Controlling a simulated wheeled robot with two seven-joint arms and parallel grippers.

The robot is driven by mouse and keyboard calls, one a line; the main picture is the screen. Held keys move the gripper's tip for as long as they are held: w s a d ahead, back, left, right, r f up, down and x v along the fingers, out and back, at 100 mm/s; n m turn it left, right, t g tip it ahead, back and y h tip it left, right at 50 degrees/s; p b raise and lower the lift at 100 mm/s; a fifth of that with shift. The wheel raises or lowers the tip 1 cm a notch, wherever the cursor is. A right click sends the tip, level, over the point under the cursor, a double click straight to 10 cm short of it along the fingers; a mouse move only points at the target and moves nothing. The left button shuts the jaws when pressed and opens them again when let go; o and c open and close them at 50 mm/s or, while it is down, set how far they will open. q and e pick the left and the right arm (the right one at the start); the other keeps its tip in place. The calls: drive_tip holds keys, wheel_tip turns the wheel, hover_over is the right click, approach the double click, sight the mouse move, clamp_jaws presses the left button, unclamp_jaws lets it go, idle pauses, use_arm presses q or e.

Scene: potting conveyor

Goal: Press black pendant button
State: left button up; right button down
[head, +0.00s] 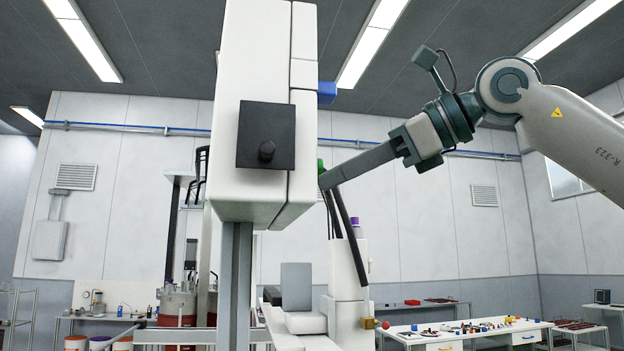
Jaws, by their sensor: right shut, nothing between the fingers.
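A tall white control box (251,60) stands in the middle of the head view on a grey post. A black square plate (266,120) with a round black knob (266,150) is on its front face. A blue button (327,92) sticks out of its right side. A small green part (320,166) shows lower on that side. I cannot make out a separate black button there. My right gripper (325,182) is shut and empty, reaching in from the right. Its tip is at the box's right edge, just below the green part; I cannot tell whether they touch. My left gripper is not in view.
Behind the box stands a white machine (348,280) with black hoses. A white table (450,337) with several small parts is at lower right. The space left of the box is open at gripper height.

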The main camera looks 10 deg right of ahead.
drive_tip(key=shift+s+a+f+b, duration=0.1)
drive_tip(key=shift+a+b, duration=0.25)
drive_tip(key=shift+a, duration=0.15)
idle(1.2)
drive_tip(key=shift+d, duration=0.1)
idle(0.4)
drive_tip(key=shift+d+f, duration=0.1)
drive_tip(key=shift+d, duration=0.65)
drive_tip(key=d, duration=0.3)
drive_tip(key=d+p, duration=0.1)
drive_tip(key=shift+w+d, duration=0.3)
drive_tip(key=shift+d, duration=0.05)
drive_tip(key=shift+a, duration=0.1)
idle(0.9)
